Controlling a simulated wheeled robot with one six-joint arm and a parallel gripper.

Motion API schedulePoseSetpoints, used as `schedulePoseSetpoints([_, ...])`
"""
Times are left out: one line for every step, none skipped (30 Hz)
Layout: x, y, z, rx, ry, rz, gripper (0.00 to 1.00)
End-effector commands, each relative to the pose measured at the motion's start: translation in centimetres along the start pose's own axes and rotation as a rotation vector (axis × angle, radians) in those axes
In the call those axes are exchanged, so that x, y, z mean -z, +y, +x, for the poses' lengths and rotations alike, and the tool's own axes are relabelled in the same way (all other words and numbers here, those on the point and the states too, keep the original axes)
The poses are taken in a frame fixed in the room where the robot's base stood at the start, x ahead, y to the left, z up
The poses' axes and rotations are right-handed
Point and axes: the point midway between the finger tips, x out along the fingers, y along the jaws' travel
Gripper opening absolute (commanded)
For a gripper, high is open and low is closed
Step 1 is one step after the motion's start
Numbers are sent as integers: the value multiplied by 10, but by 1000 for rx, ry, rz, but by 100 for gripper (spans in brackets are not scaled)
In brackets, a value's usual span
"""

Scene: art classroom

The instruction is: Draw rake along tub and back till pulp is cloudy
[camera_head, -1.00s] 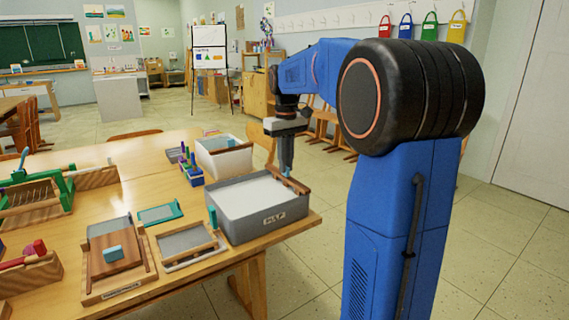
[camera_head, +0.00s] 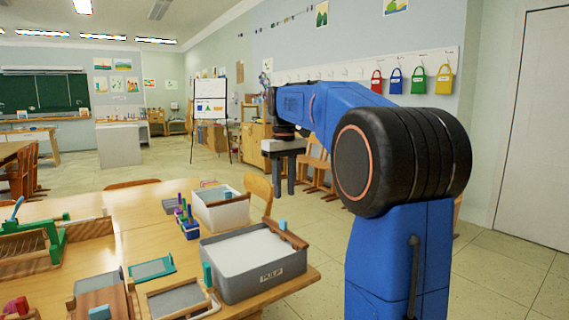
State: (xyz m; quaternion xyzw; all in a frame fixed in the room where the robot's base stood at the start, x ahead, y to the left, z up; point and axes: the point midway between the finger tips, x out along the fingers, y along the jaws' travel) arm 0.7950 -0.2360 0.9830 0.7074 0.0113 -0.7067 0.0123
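The grey tub (camera_head: 265,283), labelled PULP, stands at the right end of the wooden table, full of smooth white pulp (camera_head: 247,252). A brown wooden rake (camera_head: 291,238) with a small teal grip (camera_head: 282,225) lies at the tub's far right rim. Whether its teeth are in the pulp is hidden. My gripper (camera_head: 284,186) hangs above and beyond the rake, fingers pointing down. Its two fingers are apart with nothing between them, and it is clear of the rake.
A white bin (camera_head: 222,215) stands behind the tub, with a rack of coloured bottles (camera_head: 188,222) beside it. Frames and a screen (camera_head: 152,269) lie left of the tub. A teal-handled post (camera_head: 208,276) stands at its near left. Open floor lies right of the table.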

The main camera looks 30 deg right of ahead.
Motion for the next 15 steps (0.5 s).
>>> schedulePoseSetpoints([1, 0, -11, -1, 3, 0, 30])
schedulePoseSetpoints([1, 0, -17, -1, 3, 0, 30])
schedulePoseSetpoints([0, 1, -25, -1, 3, 0, 30])
schedulePoseSetpoints([1, 1, -30, -1, 3, 0, 30])
schedulePoseSetpoints([1, 1, -36, -1, 2, 0, 30])
schedulePoseSetpoints([1, 1, -43, -1, 3, 0, 30])
schedulePoseSetpoints([1, 1, -48, -1, 2, 0, 30])
schedulePoseSetpoints([0, 1, -53, -1, 2, 1, 30])
schedulePoseSetpoints([1, 1, -58, -1, 2, 1, 30])
schedulePoseSetpoints([1, 1, -62, -1, 1, 1, 30])
schedulePoseSetpoints([1, 1, -65, -1, 1, 1, 30])
schedulePoseSetpoints([1, 1, -69, -1, 1, 1, 30])
schedulePoseSetpoints([1, 1, -72, -1, 1, 1, 30])
schedulePoseSetpoints([0, 1, -74, -1, 0, 1, 30])
schedulePoseSetpoints([0, 1, -76, -1, 0, 1, 30])
